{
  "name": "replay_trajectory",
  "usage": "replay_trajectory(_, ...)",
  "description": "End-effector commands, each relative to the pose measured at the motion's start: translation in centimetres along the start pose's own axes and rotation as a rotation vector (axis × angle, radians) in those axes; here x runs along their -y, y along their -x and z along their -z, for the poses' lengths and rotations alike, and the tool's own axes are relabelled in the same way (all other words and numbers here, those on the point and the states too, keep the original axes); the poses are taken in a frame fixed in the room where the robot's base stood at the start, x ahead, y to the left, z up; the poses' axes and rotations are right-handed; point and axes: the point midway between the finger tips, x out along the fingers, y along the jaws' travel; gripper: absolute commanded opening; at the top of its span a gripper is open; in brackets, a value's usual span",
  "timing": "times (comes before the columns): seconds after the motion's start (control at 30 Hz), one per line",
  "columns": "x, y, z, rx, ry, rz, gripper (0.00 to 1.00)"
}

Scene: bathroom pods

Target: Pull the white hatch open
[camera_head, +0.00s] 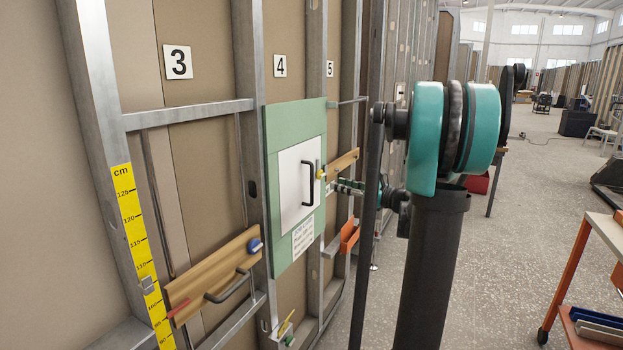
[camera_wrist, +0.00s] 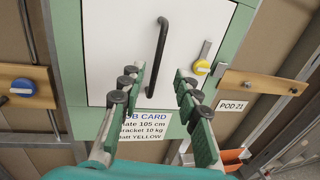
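The white hatch (camera_head: 290,205) is a flat panel in a green frame (camera_head: 275,125) on the wall under number 4. It looks closed. Its black vertical bar handle (camera_head: 305,190) is on its right half; in the wrist view the handle (camera_wrist: 155,60) runs down the middle of the hatch (camera_wrist: 115,45). A yellow knob (camera_wrist: 201,67) with a grey bar sits at the hatch's right edge. My gripper (camera_wrist: 158,82) is open and empty, its fingers on either side of the handle's lower end in the picture. Contact is not visible. In the head view, my arm partly hides the gripper (camera_head: 338,186).
A job card (camera_wrist: 142,122) is below the hatch. Wooden boards flank it, the left one (camera_head: 205,275) with a blue knob (camera_head: 254,246) and a grey handle. An orange tray (camera_head: 349,236) is low at the right. A cart (camera_head: 580,250) stands far right; the floor between is open.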

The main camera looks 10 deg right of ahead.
Motion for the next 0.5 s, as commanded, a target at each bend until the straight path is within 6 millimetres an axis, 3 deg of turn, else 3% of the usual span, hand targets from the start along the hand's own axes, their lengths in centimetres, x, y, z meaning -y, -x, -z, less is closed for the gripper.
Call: replay_trajectory(0.5,-0.1,-10.0,0.0,-0.001,0.002,-0.003,0.32)
